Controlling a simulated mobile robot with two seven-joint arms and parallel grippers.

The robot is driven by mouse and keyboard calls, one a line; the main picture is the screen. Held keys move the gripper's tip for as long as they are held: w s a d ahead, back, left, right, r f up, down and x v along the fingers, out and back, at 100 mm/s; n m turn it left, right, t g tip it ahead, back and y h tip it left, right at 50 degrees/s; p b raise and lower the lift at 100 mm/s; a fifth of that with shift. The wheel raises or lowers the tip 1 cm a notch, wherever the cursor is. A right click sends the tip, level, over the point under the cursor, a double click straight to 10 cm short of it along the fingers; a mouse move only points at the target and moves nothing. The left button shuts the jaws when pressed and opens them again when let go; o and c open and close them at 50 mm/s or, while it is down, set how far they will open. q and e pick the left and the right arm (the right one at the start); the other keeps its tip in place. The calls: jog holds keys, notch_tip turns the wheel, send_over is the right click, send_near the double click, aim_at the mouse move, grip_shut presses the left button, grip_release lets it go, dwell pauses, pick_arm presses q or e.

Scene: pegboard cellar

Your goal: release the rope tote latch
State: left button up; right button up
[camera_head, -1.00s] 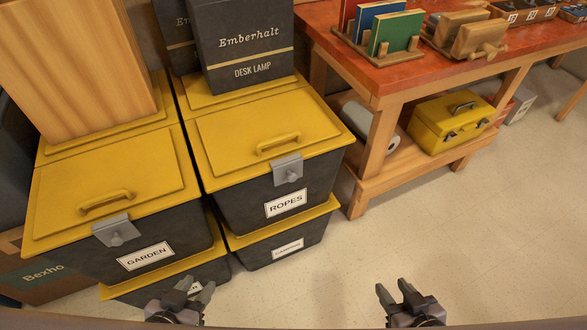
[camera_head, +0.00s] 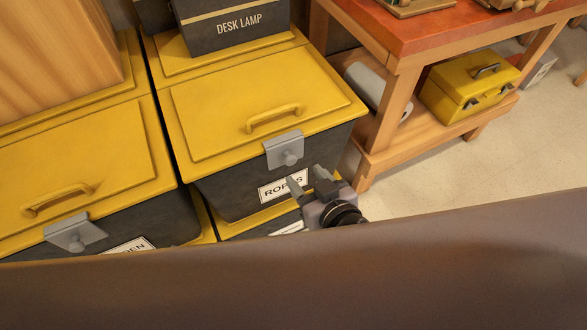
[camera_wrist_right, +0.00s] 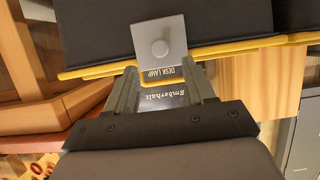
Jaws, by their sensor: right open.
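The rope tote (camera_head: 228,188) is a dark bin with a yellow lid (camera_head: 240,95) and a white ROPES label. Its latch (camera_head: 284,151) is a grey plate with a round knob, lying over the lid's front edge. It also shows large in the right wrist view (camera_wrist_right: 160,45), just beyond the fingertips. My right gripper (camera_head: 310,180) is open and empty in front of the tote, just below and right of the latch in the head view. One finger overlaps the label there. Contact with the latch cannot be told. My left gripper is out of view.
The GARDEN tote (camera_head: 90,190) with its own latch (camera_head: 75,232) stands at the left. A desk lamp box (camera_head: 235,25) sits behind the ropes lid. Another tote is below. A wooden bench (camera_head: 385,100) with a yellow toolbox (camera_head: 468,85) is at the right.

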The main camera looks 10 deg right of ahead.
aim_at(292, 161)
jog(key=shift+x, duration=3.5)
jog(key=shift+r, duration=0.1)
jog(key=shift+b, duration=0.3)
grip_shut()
